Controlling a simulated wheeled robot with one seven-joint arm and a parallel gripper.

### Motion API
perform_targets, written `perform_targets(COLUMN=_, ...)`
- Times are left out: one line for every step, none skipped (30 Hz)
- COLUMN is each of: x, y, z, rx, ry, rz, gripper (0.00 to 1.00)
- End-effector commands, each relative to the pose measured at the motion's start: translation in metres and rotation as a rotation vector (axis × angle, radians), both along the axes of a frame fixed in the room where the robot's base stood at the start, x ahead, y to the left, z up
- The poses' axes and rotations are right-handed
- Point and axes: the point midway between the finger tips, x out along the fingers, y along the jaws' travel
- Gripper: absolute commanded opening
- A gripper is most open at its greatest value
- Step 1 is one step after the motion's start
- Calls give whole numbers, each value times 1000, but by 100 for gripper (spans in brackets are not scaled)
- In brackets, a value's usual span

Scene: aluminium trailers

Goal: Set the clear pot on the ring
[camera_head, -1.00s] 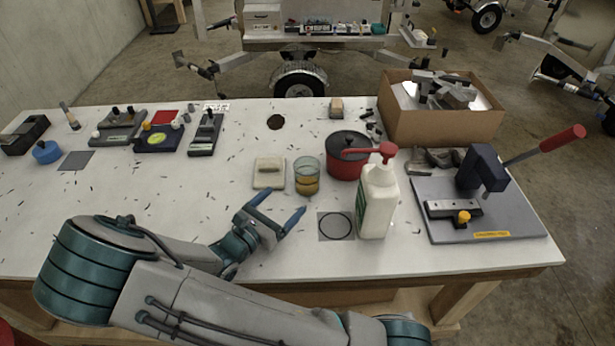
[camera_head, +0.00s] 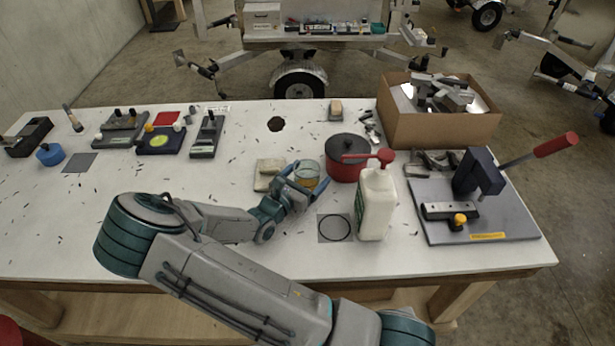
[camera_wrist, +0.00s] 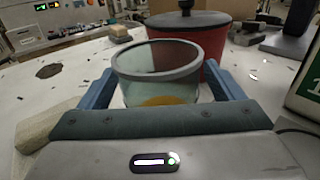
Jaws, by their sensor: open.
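The clear pot (camera_head: 307,175) is a small glass jar with a grey rim and amber contents, upright on the white table. It also shows in the wrist view (camera_wrist: 158,70), between my fingers. My gripper (camera_head: 303,181) is open, with one blue finger on each side of the pot; I cannot tell whether either finger touches it. The ring (camera_head: 335,228) is a black circle on a grey square, flat on the table nearer the front. It is bare, right of my gripper and left of the white bottle.
The white pump bottle (camera_head: 376,203) with a red top stands beside the ring. A red pot with a dark lid (camera_head: 346,160) stands just behind the clear pot. A beige block (camera_head: 268,174) lies to its left. A grey press (camera_head: 480,195) is at the right.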

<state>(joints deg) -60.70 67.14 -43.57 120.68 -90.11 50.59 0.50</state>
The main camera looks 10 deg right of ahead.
Motion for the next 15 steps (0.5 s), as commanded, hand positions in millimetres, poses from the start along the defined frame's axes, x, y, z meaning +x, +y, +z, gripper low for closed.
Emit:
perform_targets(x=3, y=-4, z=1, rx=-1, ry=1, rz=-1, gripper=87)
perform_targets(x=4, y=-5, z=1, rx=1, ry=1, rz=0, gripper=87)
perform_targets(x=5, y=-5, z=0, rx=1, ry=1, rz=0, gripper=87)
perform_targets(x=5, y=-5, z=0, rx=1, ry=1, rz=1, gripper=87)
perform_targets(x=5, y=-5, z=0, rx=1, ry=1, rz=1, gripper=87)
perform_targets(x=4, y=-5, z=0, rx=1, ry=1, rz=1, gripper=87)
perform_targets(x=4, y=-5, z=0, rx=1, ry=1, rz=1, gripper=87)
perform_targets(x=4, y=-5, z=0, rx=1, ry=1, rz=1, gripper=87)
perform_targets(x=4, y=-5, z=0, rx=1, ry=1, rz=1, gripper=76)
perform_targets(x=4, y=-5, z=0, rx=1, ry=1, rz=1, gripper=68)
perform_targets(x=4, y=-5, z=0, rx=1, ry=0, rz=1, gripper=60)
perform_targets(x=4, y=-5, z=0, rx=1, ry=1, rz=1, gripper=48)
perform_targets(x=4, y=-5, z=0, rx=1, ry=1, rz=1, gripper=40)
perform_targets(x=4, y=-5, z=0, rx=1, ry=1, rz=1, gripper=35)
perform_targets(x=4, y=-5, z=0, rx=1, ry=0, rz=1, gripper=35)
